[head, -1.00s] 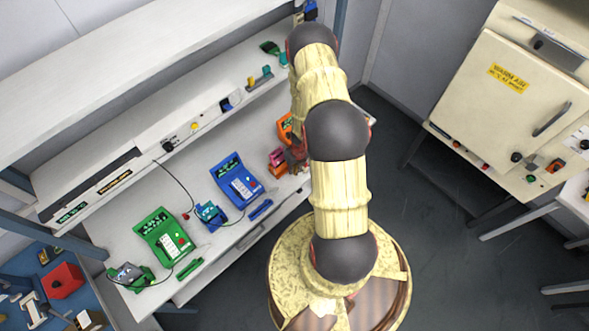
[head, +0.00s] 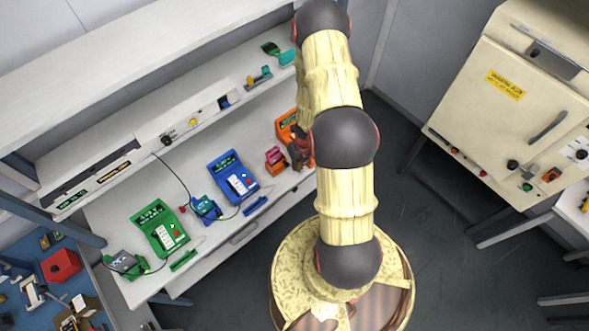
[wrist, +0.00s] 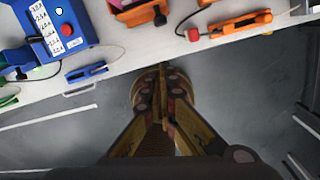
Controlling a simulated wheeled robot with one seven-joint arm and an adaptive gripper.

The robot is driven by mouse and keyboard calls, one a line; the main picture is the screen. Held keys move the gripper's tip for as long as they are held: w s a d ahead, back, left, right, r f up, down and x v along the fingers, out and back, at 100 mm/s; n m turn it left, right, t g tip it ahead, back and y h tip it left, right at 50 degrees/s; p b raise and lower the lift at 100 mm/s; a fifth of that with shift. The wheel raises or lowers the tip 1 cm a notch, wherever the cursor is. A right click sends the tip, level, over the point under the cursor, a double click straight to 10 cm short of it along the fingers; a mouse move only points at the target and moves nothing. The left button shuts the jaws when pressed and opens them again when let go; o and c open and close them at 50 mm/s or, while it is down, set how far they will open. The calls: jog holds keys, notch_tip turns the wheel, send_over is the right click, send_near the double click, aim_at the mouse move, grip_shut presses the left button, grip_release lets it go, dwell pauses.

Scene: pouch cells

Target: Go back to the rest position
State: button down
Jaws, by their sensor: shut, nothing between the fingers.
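My gripper (wrist: 163,78) is shut and empty in the wrist view. Its fingertips show over the grey floor, just off the front edge of the white bench (wrist: 130,62). In the head view my gripper (head: 300,152) is a small dark shape beside the orange device (head: 287,127), partly hidden by my arm; its fingertips are not clear there.
On the bench stand a blue device (head: 234,177), a green device (head: 160,228) and a small pink and orange item (head: 275,159). An orange tool (wrist: 238,24) lies near the bench edge. A cream oven (head: 510,100) stands at right. Floor between is clear.

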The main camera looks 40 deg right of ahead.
notch_tip(320, 180, up, 2)
jog(key=shift+s+r+p, duration=0.1)
jog(key=shift+r+p, duration=0.05)
jog(key=shift+p, duration=0.15)
